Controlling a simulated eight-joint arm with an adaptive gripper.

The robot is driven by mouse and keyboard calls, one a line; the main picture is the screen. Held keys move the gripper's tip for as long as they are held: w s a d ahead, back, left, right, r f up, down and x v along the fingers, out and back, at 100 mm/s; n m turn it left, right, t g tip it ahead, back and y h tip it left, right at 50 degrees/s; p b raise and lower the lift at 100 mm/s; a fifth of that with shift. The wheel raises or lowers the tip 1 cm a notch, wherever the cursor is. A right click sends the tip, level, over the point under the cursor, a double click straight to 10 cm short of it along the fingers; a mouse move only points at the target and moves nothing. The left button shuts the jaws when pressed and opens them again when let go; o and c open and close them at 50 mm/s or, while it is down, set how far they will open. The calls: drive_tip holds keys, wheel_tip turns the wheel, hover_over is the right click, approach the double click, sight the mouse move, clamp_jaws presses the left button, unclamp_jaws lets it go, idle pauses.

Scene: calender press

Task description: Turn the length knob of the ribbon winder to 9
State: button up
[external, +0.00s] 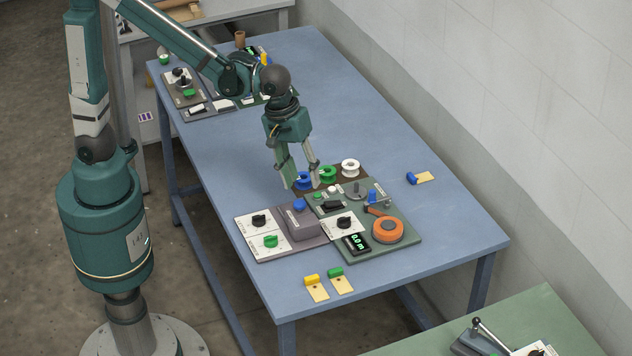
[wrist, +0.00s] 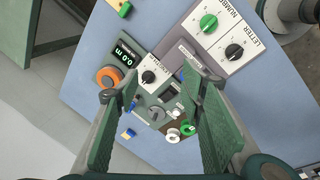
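The ribbon winder is a green panel (external: 405,245) on the blue table, with an orange ribbon reel (external: 388,230) and a display (external: 357,243) reading 0.0 m. Its black knob (external: 344,222) sits on a white dial plate; in the wrist view the knob (wrist: 148,76) shows between my fingers, clear of them. The knob's pointer setting is too small to read. My gripper (external: 302,179) is open and empty, pointing down above the table, behind and left of the knob in the external view. The wrist view also shows the display (wrist: 126,52) and reel (wrist: 109,77).
A grey unit (external: 298,222) with a black knob (external: 259,220) and a green knob (external: 270,241) adjoins the winder on the left. Blue, green and white (external: 350,167) spools stand behind it. Several small tags lie around. The table's middle is clear.

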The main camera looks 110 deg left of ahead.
drive_tip(key=w+a+f+n+g+p, duration=0.1)
drive_tip(key=w+a+f+n+p, duration=0.2)
drive_tip(key=w+a+f+n, duration=0.15)
drive_tip(key=n+g+p, duration=0.2)
drive_tip(key=n+p, duration=0.1)
drive_tip(key=n, duration=0.2)
hover_over(344, 218)
wheel_tip(344, 218, down, 5)
drive_tip(key=shift+f, duration=0.1)
drive_tip(key=shift+w+f+n, duration=0.1)
drive_tip(key=shift+f+n, duration=0.1)
drive_tip(key=shift+n, duration=0.05)
drive_tip(key=shift+f, duration=3.85)
drive_tip(key=shift+c, duration=0.2)
drive_tip(key=c, duration=0.8)
